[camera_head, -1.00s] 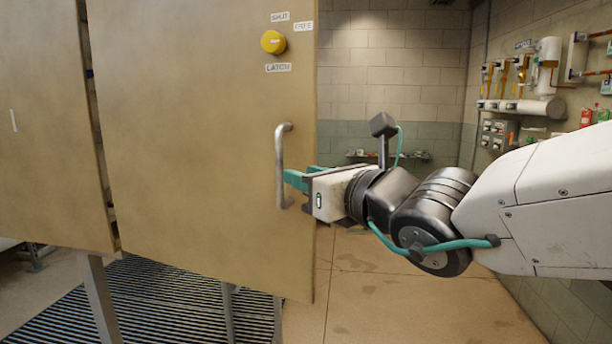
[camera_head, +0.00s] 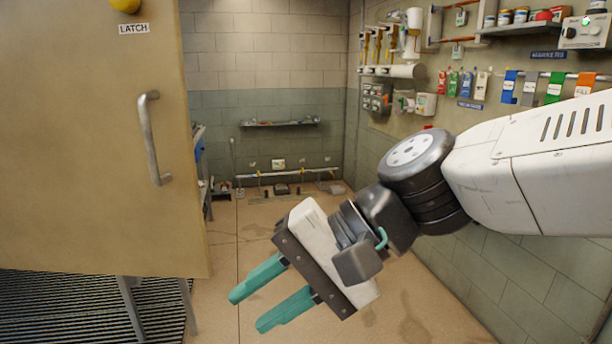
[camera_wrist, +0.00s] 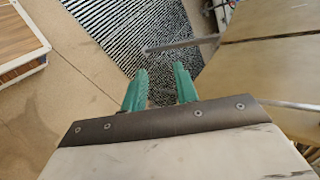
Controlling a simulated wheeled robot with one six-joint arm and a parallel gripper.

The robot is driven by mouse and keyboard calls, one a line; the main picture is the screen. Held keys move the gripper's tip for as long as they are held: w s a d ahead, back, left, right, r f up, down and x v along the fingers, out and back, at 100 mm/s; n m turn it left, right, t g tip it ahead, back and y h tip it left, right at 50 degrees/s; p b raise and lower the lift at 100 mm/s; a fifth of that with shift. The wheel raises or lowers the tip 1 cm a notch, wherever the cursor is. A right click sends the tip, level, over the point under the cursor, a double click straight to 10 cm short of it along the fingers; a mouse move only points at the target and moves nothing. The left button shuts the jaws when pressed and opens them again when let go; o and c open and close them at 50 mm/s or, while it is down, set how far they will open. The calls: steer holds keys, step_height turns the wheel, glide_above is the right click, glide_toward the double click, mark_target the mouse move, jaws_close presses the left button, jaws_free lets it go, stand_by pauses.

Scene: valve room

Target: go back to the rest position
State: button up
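My gripper (camera_head: 258,303) hangs right of the tan cabinet door, tilted down to the left. Its two teal fingers are apart with nothing between them. In the wrist view the open fingers (camera_wrist: 160,88) point toward the floor and a dark striped mat. The door (camera_head: 85,180) stands at the left of the head view with its metal handle (camera_head: 150,138). The gripper is clear of the handle, below and to the right of it.
A yellow knob (camera_head: 126,5) and a LATCH label (camera_head: 134,28) sit on the door. A striped grating (camera_head: 60,305) lies under it. The right wall carries pipes, bottles, tags and a shelf (camera_head: 540,22). The tan floor (camera_head: 225,260) is open between.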

steer(key=s+d+f+t+h, duration=0.1)
steer(key=d+f+h, duration=0.1)
steer(key=d, duration=0.8)
steer(key=d+f+t+h, duration=0.1)
steer(key=d+h, duration=0.4)
steer(key=d, duration=0.5)
steer(key=s+d+f+n+h, duration=0.1)
steer(key=d+f+h, duration=0.2)
steer(key=d, duration=0.8)
steer(key=shift+s+f+t, duration=0.35)
steer(key=shift+f+t, duration=0.05)
steer(key=shift+f, duration=0.1)
